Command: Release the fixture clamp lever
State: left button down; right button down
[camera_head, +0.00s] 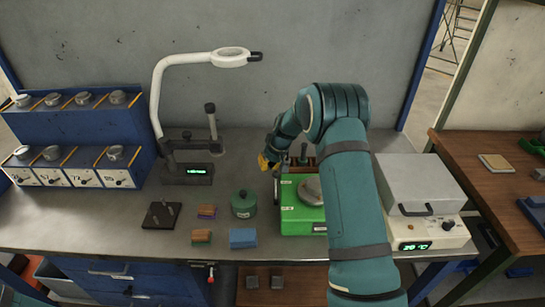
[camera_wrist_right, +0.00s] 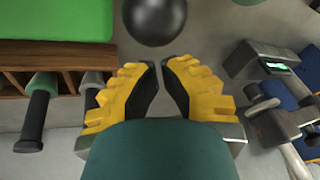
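The green fixture box (camera_head: 299,222) stands on the bench with a rounded grey piece (camera_head: 311,191) on top; its green side fills the upper left of the right wrist view (camera_wrist_right: 55,18). A dark ball knob (camera_wrist_right: 155,14), apparently the clamp lever's end, lies just beyond my right fingertips, apart from them in the picture. The lever's shaft is hidden there; a thin upright (camera_head: 277,188) shows at the box's left edge. My right gripper (camera_head: 267,161) has its yellow fingertips (camera_wrist_right: 159,65) almost together with nothing between them. My left gripper is out of view.
A wooden rack (camera_wrist_right: 66,58) with dark-handled tools is close beside my right fingers. A lamp stand (camera_head: 187,173), a green round container (camera_head: 244,204) and small blocks are to the left. A grey-lidded heater (camera_head: 415,182) stands right of my arm.

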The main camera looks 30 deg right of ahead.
aim_at(276, 188)
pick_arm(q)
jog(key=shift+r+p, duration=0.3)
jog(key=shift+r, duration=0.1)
pick_arm(e)
jog(key=shift+s+r, duration=0.3)
jog(key=shift+s, duration=0.3)
jog(key=shift+s+r, duration=0.25)
jog(key=shift+s, duration=0.4)
jog(key=shift+s+r, duration=0.3)
jog(key=shift+s, duration=0.3)
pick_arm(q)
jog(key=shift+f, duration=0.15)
